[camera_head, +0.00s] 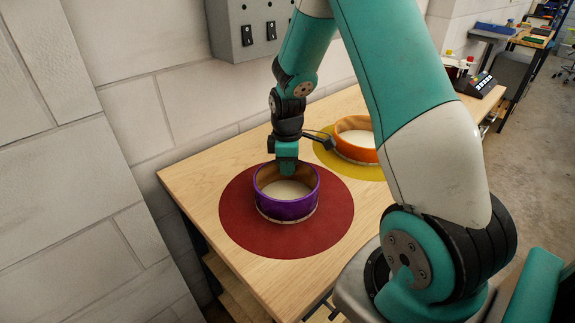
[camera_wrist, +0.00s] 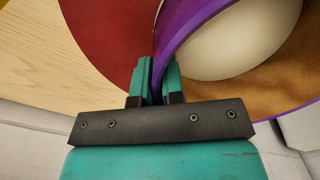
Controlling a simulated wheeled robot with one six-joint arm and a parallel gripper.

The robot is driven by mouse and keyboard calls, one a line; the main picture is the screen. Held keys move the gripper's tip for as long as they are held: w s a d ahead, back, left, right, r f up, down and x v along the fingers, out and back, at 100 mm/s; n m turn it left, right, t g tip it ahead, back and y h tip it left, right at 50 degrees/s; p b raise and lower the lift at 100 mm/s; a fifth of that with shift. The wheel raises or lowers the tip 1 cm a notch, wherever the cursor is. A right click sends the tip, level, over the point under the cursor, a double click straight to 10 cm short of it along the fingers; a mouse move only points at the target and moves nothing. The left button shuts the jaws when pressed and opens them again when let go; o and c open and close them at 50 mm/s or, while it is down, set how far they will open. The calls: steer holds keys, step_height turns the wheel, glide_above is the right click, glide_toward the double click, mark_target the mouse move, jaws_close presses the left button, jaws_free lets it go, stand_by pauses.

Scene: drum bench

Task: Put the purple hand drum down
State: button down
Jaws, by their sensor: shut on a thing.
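The purple hand drum (camera_head: 287,208) is a round ring with a pale skin inside. It is on or just above the dark red round mat (camera_head: 240,232); I cannot tell whether it touches. My gripper (camera_head: 287,168) points down at the drum's back rim. In the wrist view, the two teal fingers of my gripper (camera_wrist: 160,82) are shut on the purple rim (camera_wrist: 176,32), one finger on each side of the wall. The red mat (camera_wrist: 110,35) lies below it in that view.
An orange drum (camera_head: 357,152) stands on a yellow round mat (camera_head: 326,155) behind and to the right. The wooden bench (camera_head: 195,182) has bare room at the left and front. A grey box (camera_head: 232,38) hangs on the back wall. A dark device (camera_head: 477,84) stands at the bench's far right.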

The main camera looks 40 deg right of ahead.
steer(key=c, duration=1.2)
jaws_free()
steer(key=shift+c, duration=0.2)
step_height(320, 180, up, 12)
steer(key=shift+f+b, duration=0.15)
steer(key=shift+b, duration=0.15)
steer(key=s+a+r+m+y, duration=0.1)
steer(key=s+a+r, duration=0.25)
steer(key=a, duration=0.45)
steer(key=s+a+r+y, duration=0.1)
steer(key=s+a+r, duration=0.3)
steer(key=a, duration=0.5)
steer(key=s+a+y, duration=0.1)
steer(key=s+a, duration=0.3)
steer(key=s, duration=0.3)
steer(key=s+a+m+y, duration=0.1)
steer(key=s+a, duration=0.3)
steer(key=s, duration=0.3)
steer(key=shift+a+r, duration=0.15)
steer(key=shift+a, duration=0.2)
